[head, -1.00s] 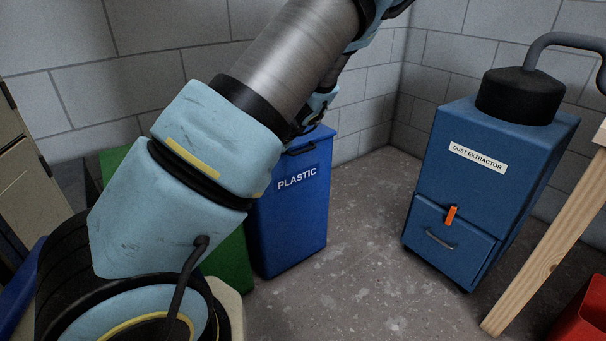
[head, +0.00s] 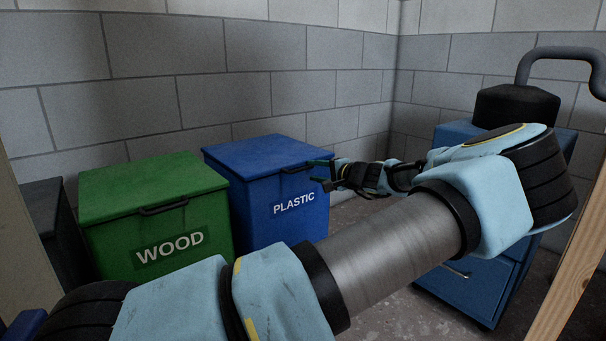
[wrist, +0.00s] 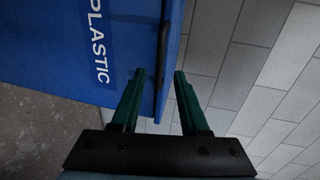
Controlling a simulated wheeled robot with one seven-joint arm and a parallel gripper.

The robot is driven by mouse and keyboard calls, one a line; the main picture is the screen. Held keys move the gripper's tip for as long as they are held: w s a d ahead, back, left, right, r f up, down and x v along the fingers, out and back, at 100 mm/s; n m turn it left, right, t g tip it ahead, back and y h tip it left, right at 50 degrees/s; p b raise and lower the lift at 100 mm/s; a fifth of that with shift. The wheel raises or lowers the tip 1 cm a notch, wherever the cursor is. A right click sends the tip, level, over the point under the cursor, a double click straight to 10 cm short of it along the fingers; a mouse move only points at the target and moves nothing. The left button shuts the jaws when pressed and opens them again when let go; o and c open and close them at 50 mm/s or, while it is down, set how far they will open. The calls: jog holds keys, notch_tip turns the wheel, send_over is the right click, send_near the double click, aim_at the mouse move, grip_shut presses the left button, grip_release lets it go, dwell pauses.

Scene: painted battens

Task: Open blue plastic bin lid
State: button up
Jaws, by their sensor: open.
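The blue plastic bin (head: 280,205) stands against the wall in the head view, with white PLASTIC lettering on its front. Its blue lid (head: 266,154) lies shut on top. A dark handle (wrist: 163,48) at the lid's front edge shows in the wrist view. My gripper (head: 318,171) is at the right front corner of the bin, close to the lid edge. In the wrist view my gripper (wrist: 160,75) has its two green fingers apart and empty, with the handle just ahead of the gap between them. I cannot tell whether a finger touches the bin.
A green WOOD bin (head: 160,220) with its lid shut stands left of the blue bin. A blue dust extractor (head: 462,262) stands at the right, partly behind my arm. A grey block wall (head: 250,60) closes the back.

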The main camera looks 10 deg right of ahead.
aim_at(304, 169)
jog(key=shift+b+x, duration=0.4)
jog(key=shift+x, duration=2.7)
grip_shut()
